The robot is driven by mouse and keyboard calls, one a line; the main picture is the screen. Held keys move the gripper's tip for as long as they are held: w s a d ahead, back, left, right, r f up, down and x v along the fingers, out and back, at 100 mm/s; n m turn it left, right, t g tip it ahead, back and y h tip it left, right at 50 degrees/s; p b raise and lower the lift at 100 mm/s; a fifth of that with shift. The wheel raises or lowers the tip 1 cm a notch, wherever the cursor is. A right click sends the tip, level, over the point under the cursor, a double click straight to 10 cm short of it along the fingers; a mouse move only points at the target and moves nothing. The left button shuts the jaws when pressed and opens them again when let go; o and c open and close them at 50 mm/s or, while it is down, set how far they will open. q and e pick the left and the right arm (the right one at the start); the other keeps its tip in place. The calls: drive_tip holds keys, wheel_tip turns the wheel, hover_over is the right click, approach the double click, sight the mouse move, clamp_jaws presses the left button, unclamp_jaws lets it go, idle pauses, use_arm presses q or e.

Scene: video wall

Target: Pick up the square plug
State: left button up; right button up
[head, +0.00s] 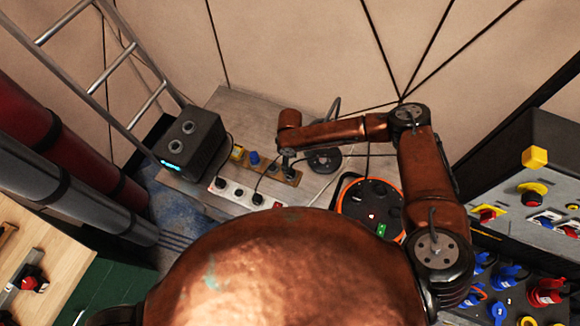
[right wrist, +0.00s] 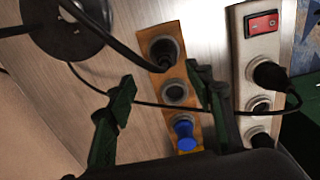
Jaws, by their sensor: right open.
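A boxy yellow plug (head: 237,153), the squarest-looking one, sits at the left end of a wooden socket board (head: 267,163). My left gripper is out of view.
A white power strip (head: 238,192) with black plugs lies alongside the board. A black box with round knobs (head: 190,145) stands left. A thin cable crosses the board.

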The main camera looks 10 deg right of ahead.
sight(291, 170)
drive_tip(key=shift+s+f+p, duration=0.15)
drive_tip(key=shift+s+f, duration=0.05)
drive_tip(key=shift+f, duration=0.9)
drive_tip(key=shift+s+f+p, duration=0.15)
drive_tip(key=shift+f, duration=0.95)
drive_tip(key=shift+s+f+p, duration=0.15)
drive_tip(key=shift+s+f, duration=0.05)
drive_tip(key=shift+f, duration=0.9)
drive_tip(key=shift+c, duration=0.3)
clamp_jaws()
